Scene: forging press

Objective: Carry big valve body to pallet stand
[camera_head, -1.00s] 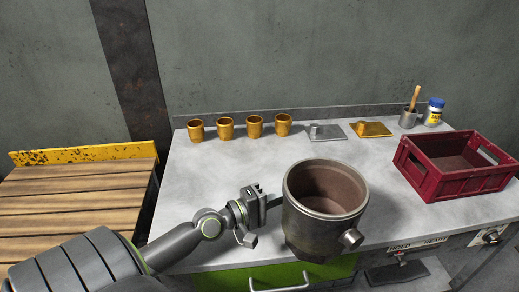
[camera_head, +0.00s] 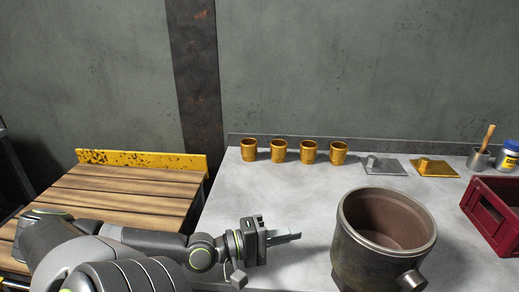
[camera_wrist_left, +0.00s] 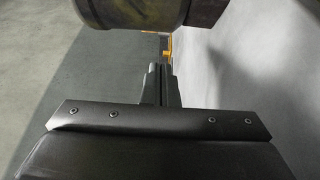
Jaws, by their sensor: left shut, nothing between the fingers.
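The big valve body (camera_head: 350,255) is a dark metal, pot-like cylinder with an open top, a brownish inside and a short round port low on its right side. It stands upright at the lower right; its base is cut off by the picture edge. My left gripper (camera_head: 294,237) is shut and empty, to the left of the body with a small gap between them. In the left wrist view the closed fingers (camera_wrist_left: 160,85) point ahead, and part of the valve body (camera_wrist_left: 150,12) fills the top. The pallet stand (camera_head: 120,188), with wooden slats and a yellow back edge, is at the left. My right gripper is out of view.
A grey workbench (camera_head: 235,195) carries several brass cups (camera_head: 308,152), a grey plate (camera_head: 385,166), a brass plate (camera_head: 435,168), a brush pot (camera_head: 478,160), a blue-white jar (camera_head: 508,157) and a red crate (camera_head: 495,210). The bench's left part is clear. My arm covers the stand's front.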

